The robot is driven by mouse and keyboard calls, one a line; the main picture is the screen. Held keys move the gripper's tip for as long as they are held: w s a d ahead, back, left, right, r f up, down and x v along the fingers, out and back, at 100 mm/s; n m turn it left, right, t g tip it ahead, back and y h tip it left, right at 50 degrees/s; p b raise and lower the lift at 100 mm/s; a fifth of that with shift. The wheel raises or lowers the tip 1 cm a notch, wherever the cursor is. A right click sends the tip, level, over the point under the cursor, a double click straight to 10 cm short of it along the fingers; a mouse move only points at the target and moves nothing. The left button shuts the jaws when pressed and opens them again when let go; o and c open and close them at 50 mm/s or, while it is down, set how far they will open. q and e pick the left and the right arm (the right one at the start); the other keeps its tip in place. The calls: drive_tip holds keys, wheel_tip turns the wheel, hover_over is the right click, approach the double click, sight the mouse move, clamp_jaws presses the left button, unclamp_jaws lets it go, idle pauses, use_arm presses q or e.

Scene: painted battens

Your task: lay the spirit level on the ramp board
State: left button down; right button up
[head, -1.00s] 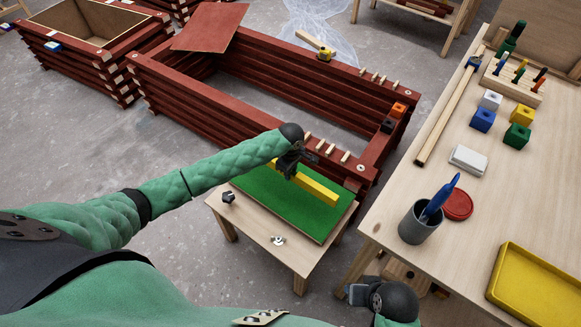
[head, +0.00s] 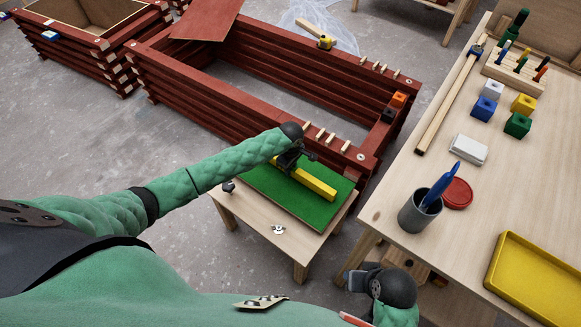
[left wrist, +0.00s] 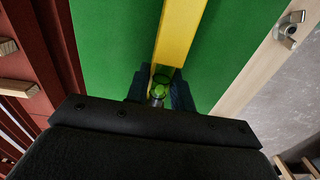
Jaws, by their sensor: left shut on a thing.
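The yellow spirit level (head: 316,186) is in my left gripper (head: 291,160), which is shut on it near its far left end. The left wrist view shows the yellow bar (left wrist: 177,35) and a green vial between the fingers (left wrist: 158,92). The level is over the green top (head: 290,205) of a small wooden table; I cannot tell whether it touches. A reddish board, probably the ramp board (head: 205,24), slants on the far left corner of the red timber frame. My right gripper (head: 356,284) is low at the workbench's near edge; its jaw state is unclear.
The red timber frame (head: 200,98) stands behind the small table. The workbench (head: 420,175) at right holds a cup (head: 420,211), coloured blocks and a yellow tray (head: 528,280).

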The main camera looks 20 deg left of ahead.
use_arm(q)
drive_tip(key=shift+f, duration=0.15)
drive_tip(key=shift+f, duration=0.25)
idle(0.4)
drive_tip(key=c, duration=1.1)
unclamp_jaws()
